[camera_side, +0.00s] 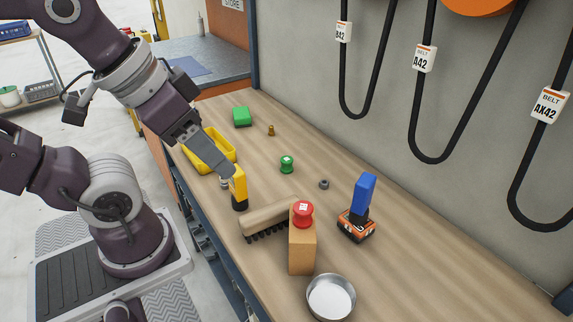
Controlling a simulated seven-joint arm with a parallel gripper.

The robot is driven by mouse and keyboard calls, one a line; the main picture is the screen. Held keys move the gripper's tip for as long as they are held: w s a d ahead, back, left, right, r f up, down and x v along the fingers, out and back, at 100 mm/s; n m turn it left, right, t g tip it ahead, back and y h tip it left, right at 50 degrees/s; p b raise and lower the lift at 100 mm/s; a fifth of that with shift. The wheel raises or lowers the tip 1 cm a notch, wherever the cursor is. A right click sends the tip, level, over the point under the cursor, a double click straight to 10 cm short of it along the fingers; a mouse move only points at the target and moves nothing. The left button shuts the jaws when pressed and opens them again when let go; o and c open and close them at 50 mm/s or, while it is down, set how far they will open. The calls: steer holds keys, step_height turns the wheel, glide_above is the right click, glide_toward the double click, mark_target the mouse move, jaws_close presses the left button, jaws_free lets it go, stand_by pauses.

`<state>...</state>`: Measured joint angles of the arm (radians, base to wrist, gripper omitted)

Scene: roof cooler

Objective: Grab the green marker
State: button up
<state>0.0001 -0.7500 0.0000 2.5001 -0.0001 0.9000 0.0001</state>
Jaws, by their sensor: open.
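I cannot make out a pen-shaped green marker. A small round green piece (287,164) with a pale label stands on the wooden bench, right of my gripper. My gripper (231,174) is open and points down at the top of an upright yellow piece with a dark base (239,187). The fingers overlap this piece in the view, and I cannot tell whether they touch it.
A yellow tray (232,148) sits behind the gripper. The bench's right side is clear.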

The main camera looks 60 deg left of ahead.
steer(key=shift+o, duration=0.5)
steer(key=m+g+y, duration=0.5)
steer(key=m+y, duration=0.9)
steer(key=m, duration=0.4)
glide_above(285, 158)
steer(key=f, duration=1.9)
steer(key=shift+d+f, duration=0.25)
steer(key=shift+d, duration=0.15)
step_height(285, 158, down, 6)
steer(key=shift+f, duration=0.1)
steer(key=shift+w+a+f, duration=0.1)
steer(key=shift+a+f, duration=0.7)
steer(key=shift+a, duration=0.3)
steer(key=shift+a+f, duration=0.15)
steer(key=shift+a, duration=0.15)
steer(key=shift+h, duration=0.3)
jaws_close()
